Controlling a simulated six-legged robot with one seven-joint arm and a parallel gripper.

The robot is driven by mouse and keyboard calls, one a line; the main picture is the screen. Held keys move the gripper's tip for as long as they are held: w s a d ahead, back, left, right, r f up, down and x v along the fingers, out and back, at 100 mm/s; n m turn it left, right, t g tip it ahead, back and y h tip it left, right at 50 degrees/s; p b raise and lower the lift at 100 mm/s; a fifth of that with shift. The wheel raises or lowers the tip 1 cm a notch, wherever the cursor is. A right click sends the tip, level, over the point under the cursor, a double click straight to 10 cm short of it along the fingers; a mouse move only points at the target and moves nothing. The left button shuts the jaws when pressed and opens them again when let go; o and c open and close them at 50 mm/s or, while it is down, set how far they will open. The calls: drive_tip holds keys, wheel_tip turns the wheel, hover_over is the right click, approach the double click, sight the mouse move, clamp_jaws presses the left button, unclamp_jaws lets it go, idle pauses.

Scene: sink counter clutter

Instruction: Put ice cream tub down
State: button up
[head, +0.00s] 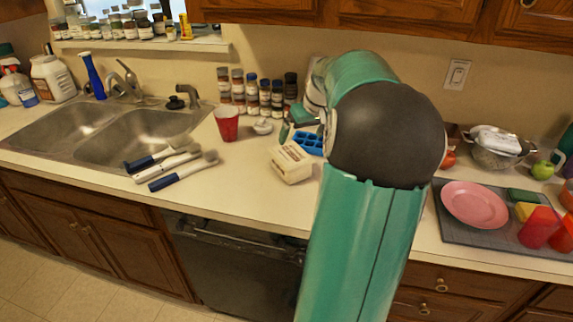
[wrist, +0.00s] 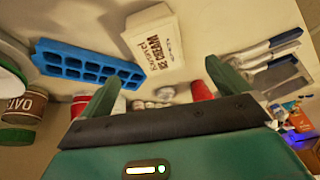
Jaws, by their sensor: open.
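The ice cream tub (head: 291,162) is a cream-white box with dark lettering. It rests on the counter (head: 250,190) between the red cup and my arm. In the wrist view the tub (wrist: 155,45) is just beyond my gripper (wrist: 165,85), with its printed side showing. My gripper is open, with its two green fingers wide apart and nothing between them; the tub is apart from them. In the head view, my arm hides most of the gripper.
A blue ice tray (head: 309,142) lies right behind the tub. A red cup (head: 227,123) stands to its left, and several brushes (head: 175,165) lie by the sink (head: 120,135). Spice jars (head: 250,92) line the wall. A pink plate (head: 474,204) sits on a mat at right.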

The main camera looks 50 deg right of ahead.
sight(291, 154)
drive_tip(key=shift+n+h, duration=0.3)
drive_tip(key=shift+n, duration=0.1)
drive_tip(key=x, duration=0.7)
drive_tip(key=shift+w+d+f, duration=0.15)
drive_tip(key=shift+w+d, duration=0.25)
drive_tip(key=shift+w, duration=0.1)
drive_tip(key=x, duration=0.5)
drive_tip(key=shift+w, duration=0.3)
drive_tip(key=shift+w+f, duration=0.1)
drive_tip(key=shift+f, duration=0.05)
drive_tip(key=shift+f, duration=0.25)
drive_tip(key=c, duration=1.1)
drive_tip(key=shift+c, duration=0.7)
drive_tip(key=shift+r, duration=0.15)
